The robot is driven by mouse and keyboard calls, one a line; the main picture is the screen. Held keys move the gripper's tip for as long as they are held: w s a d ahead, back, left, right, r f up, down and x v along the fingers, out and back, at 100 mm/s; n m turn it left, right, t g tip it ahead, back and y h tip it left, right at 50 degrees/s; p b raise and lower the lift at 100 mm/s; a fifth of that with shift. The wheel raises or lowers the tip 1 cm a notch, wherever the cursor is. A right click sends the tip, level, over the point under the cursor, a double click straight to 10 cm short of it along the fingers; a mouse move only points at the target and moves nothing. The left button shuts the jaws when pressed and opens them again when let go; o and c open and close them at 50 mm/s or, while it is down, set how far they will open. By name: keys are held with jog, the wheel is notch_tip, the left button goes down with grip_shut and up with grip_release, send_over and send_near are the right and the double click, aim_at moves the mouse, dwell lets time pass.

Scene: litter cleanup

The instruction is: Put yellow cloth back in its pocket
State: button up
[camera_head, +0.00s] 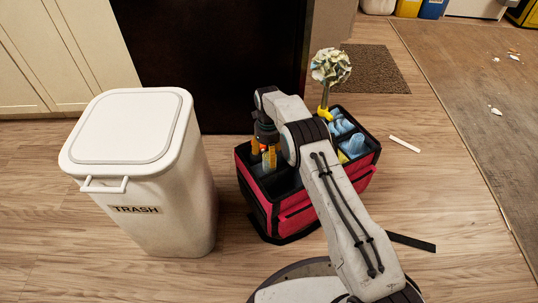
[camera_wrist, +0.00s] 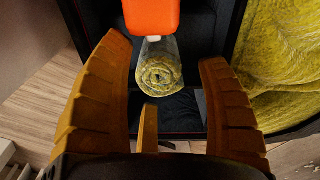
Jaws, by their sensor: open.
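My gripper (camera_head: 265,160) points down into the left part of the red and black caddy (camera_head: 300,219). A wrinkled yellow surface (camera_wrist: 284,60) fills the right side of the wrist view. I cannot tell whether it is a second cloth.
Blue items (camera_head: 350,145) and a duster (camera_head: 331,67) are in the caddy's right side. A white trash bin (camera_head: 145,170) stands to the left. A white stick (camera_head: 404,144) lies on the floor.

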jog(key=s+d+r+n+p, duration=0.1)
jog(key=d+r+n+p, duration=0.15)
jog(key=r, duration=0.85)
jog(key=s+d+r+n+p, duration=0.1)
jog(key=d+r+n+p, duration=0.15)
jog(key=r, duration=0.95)
jog(key=s+d+r+n+t, duration=0.1)
jog(key=s+d+r+n, duration=0.5)
jog(key=s+r+n, duration=0.25)
jog(key=s+d+r+n+t, duration=0.1)
jog(key=s+d+n, duration=0.2)
jog(key=s+n, duration=0.4)
jog(key=s+d+n, duration=0.3)
jog(key=s+n, duration=0.3)
jog(key=s, duration=1.3)
jog(key=shift+s+d+r+n+t+b, duration=0.25)
jog(key=shift+s+r+n+t+b, duration=0.1)
jog(key=shift+s+t+b, duration=0.05)
jog(key=shift+r, duration=0.15)
